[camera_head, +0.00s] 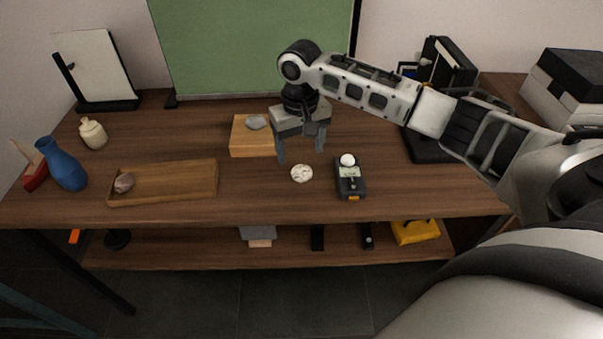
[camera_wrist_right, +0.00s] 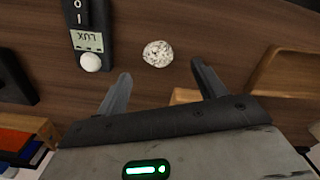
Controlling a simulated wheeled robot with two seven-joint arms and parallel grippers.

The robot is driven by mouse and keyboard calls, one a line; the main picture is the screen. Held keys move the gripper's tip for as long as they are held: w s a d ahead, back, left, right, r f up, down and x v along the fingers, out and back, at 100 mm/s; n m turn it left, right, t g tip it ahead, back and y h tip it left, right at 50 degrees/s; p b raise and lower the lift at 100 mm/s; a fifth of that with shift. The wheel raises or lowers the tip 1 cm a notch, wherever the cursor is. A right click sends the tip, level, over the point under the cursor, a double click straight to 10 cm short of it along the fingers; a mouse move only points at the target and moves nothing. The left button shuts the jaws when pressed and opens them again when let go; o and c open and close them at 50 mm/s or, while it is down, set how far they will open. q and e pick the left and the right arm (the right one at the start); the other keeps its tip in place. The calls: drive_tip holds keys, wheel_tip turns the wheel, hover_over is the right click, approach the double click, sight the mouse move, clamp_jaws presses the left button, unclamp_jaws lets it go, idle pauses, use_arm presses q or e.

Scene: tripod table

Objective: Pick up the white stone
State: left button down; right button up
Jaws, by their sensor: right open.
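The white stone (camera_head: 302,173) is round and speckled and lies on the wooden table, left of the light meter. In the right wrist view the stone (camera_wrist_right: 158,54) lies beyond the fingertips, roughly between their lines. My right gripper (camera_head: 300,157) is open and empty, pointing down, above and slightly behind the stone in the head view. In the wrist view its two fingers (camera_wrist_right: 160,70) are spread wide and do not touch the stone. My left gripper is not in view.
A light meter (camera_head: 350,178) with a white dome lies right of the stone. A wooden block (camera_head: 249,140) with a grey stone (camera_head: 256,122) on top stands behind left. A wooden tray (camera_head: 190,181) holds a brownish stone (camera_head: 124,183).

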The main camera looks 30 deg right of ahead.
sight(302, 168)
drive_tip(key=shift+d+f, duration=0.15)
drive_tip(key=shift+f, duration=3.4)
drive_tip(key=c, duration=1.1)
